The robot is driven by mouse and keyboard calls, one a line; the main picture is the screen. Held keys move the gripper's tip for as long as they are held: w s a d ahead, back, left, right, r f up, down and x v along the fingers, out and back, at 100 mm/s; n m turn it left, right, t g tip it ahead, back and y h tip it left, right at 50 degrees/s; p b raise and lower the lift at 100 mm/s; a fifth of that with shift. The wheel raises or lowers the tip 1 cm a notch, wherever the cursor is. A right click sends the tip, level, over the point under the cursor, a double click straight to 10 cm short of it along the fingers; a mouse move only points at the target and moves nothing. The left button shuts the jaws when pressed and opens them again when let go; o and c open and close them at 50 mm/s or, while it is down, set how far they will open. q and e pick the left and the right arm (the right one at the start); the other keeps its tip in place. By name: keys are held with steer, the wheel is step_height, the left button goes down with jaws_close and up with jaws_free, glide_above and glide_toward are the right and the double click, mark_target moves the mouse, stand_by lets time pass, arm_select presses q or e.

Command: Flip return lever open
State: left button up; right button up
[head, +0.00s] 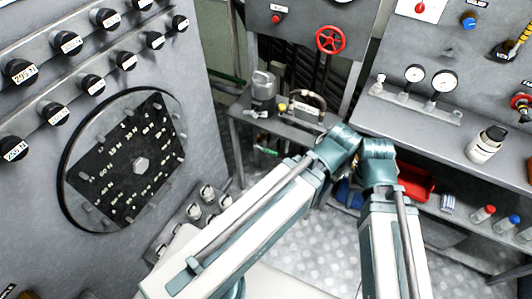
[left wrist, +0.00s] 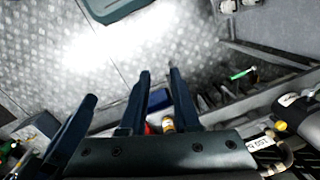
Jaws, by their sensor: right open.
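I cannot pick out the return lever with certainty. A curved handle (head: 308,98) stands on the small bench in the middle of the head view. A yellow-and-black striped handle (head: 508,46) sits on the right panel at the picture's edge. My right gripper (head: 376,150) is at the end of the right arm, in front of the shelf unit; its fingers are mostly hidden. My left gripper shows in the left wrist view (left wrist: 158,84) with dark fingers apart and nothing seen between them. In the head view its fingers are hidden behind the wrist.
A red valve wheel (head: 330,40) is on the back panel. A grey canister (head: 263,92) stands on the small bench. A red bin (head: 415,182) is below. A tall knob panel (head: 105,60) fills the left.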

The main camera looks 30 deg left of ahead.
arm_select(q)
steer(key=shift+h, duration=0.4)
steer(key=f+b, duration=0.1)
steer(key=w+f+b, duration=0.1)
steer(key=f+b, duration=0.1)
steer(key=f, duration=0.1)
steer(key=shift+w+a, duration=0.2)
steer(key=shift+a, duration=0.1)
jaws_close()
steer(key=w+a+f+t+h+b, duration=0.2)
steer(key=w+a+f+t+b, duration=0.15)
steer(key=w+f+b, duration=0.4)
steer(key=w+a+f+t+h+b, duration=0.25)
steer(key=w+a+f+b, duration=0.2)
steer(key=f+b, duration=0.55)
steer(key=w+a+f+n+t+y+b, duration=0.1)
steer(key=w+a+f+t+y+b, duration=0.1)
steer(key=a+b, duration=0.8)
steer(key=w+a+f+n+t+y+b, duration=0.1)
steer(key=a+f+t+b, duration=0.3)
steer(key=a+b, duration=0.6)
steer(key=w+a+n+t, duration=0.1)
steer(key=a, duration=0.2)
steer(key=shift+f+t+y+b, duration=0.35)
steer(key=shift+f+t, duration=0.05)
